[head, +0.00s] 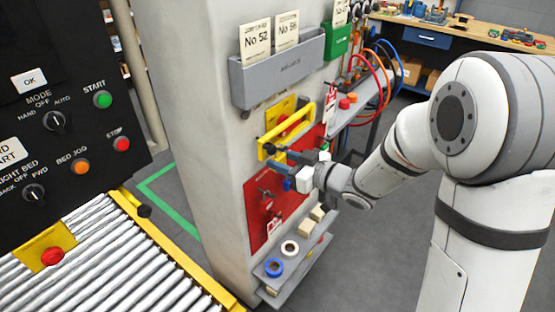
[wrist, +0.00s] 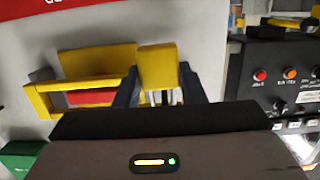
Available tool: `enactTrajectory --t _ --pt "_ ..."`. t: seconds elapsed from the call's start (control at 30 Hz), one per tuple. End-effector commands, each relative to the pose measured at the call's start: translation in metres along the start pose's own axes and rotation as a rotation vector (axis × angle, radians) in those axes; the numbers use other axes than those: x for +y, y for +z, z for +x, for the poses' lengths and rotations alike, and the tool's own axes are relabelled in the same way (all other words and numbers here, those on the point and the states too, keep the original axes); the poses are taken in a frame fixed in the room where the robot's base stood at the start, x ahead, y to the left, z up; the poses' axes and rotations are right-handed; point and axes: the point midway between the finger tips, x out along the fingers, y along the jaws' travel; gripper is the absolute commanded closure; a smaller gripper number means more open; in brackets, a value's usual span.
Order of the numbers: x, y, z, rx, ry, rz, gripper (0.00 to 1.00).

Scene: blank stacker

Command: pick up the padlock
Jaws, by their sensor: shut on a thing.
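The padlock (wrist: 158,66) shows in the wrist view as a yellow block, with a pale and dark part just below it. My gripper (wrist: 158,84) is shut on it, with one dark finger on each side. In the head view my gripper (head: 276,158) is close to the front of the pillar, just below a yellow bar frame. I cannot make out the padlock clearly there; the fingers and wrist cover that spot.
The yellow frame (head: 284,131) stands out from the pillar (head: 200,130) beside my gripper, above a red board (head: 262,207). Below is a small shelf (head: 271,272) with tape rolls. A grey card holder (head: 280,75) hangs above. A roller conveyor (head: 110,270) lies at left.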

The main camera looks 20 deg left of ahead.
Motion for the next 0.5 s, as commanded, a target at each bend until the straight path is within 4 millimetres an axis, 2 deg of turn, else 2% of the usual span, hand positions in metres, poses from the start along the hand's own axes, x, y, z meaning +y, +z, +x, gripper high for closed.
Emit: enactTrajectory --t 0.27,0.37,0.5 --pt "0.000 -0.016 -0.002 0.003 0.000 -0.004 0.88" --pt "0.002 -0.012 -0.018 0.000 0.004 0.001 0.88" --pt "0.002 -0.008 -0.049 0.000 0.007 0.000 0.89"
